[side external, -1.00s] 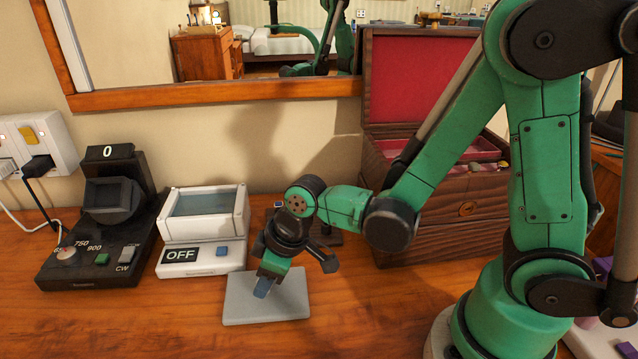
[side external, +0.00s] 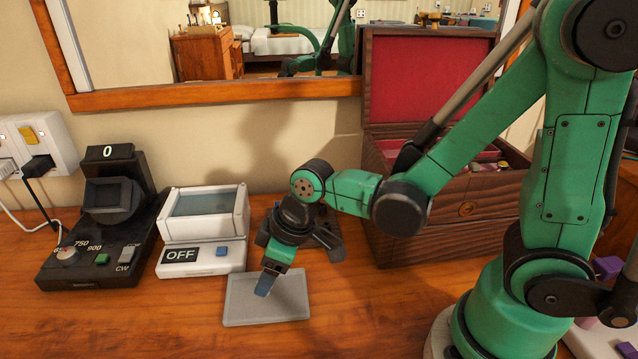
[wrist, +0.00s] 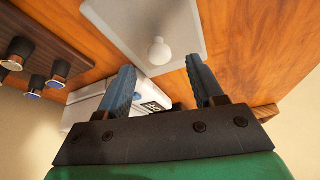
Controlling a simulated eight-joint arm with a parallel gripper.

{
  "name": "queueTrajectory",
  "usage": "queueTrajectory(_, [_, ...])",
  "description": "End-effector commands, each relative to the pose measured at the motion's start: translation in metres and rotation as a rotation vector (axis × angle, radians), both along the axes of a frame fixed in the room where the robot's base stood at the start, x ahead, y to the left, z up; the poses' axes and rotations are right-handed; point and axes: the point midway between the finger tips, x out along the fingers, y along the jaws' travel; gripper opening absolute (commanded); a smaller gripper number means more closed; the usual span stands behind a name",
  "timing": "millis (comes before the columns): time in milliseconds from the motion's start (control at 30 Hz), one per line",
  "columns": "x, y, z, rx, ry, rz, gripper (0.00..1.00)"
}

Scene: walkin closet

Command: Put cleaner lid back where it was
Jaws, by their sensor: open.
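The cleaner lid (side external: 285,310), a flat grey rectangular plate, lies on the wooden table in front of the white cleaner (side external: 197,256). In the wrist view the lid (wrist: 186,22) carries a round white knob (wrist: 158,52). My gripper (side external: 263,289) points down over the lid. In the wrist view my gripper (wrist: 160,67) is open, with the knob just beyond and between its two blue fingertips; I see no grip on it. The cleaner reads OFF and has an open-looking top basin. It is partly hidden behind my fingers in the wrist view (wrist: 92,103).
A black device (side external: 85,262) with knobs stands left of the cleaner. An open wooden box (side external: 450,215) with red lining stands at the back right. A dark rack (wrist: 62,48) with several round-ended pieces shows in the wrist view. The table front is clear.

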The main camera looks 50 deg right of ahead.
Motion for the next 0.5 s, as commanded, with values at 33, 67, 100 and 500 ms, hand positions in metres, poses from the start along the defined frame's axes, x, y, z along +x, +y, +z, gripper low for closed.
queueTrajectory(33, [-0.003, -0.002, 0.006, 0.000, 0.000, -0.001, 0.61])
queueTrajectory(67, [-0.005, -0.002, 0.009, 0.000, 0.000, 0.000, 0.61])
queueTrajectory(100, [-0.006, -0.003, 0.013, 0.000, 0.000, 0.000, 0.61])
queueTrajectory(500, [-0.023, -0.013, 0.060, 0.000, 0.000, -0.001, 0.61])
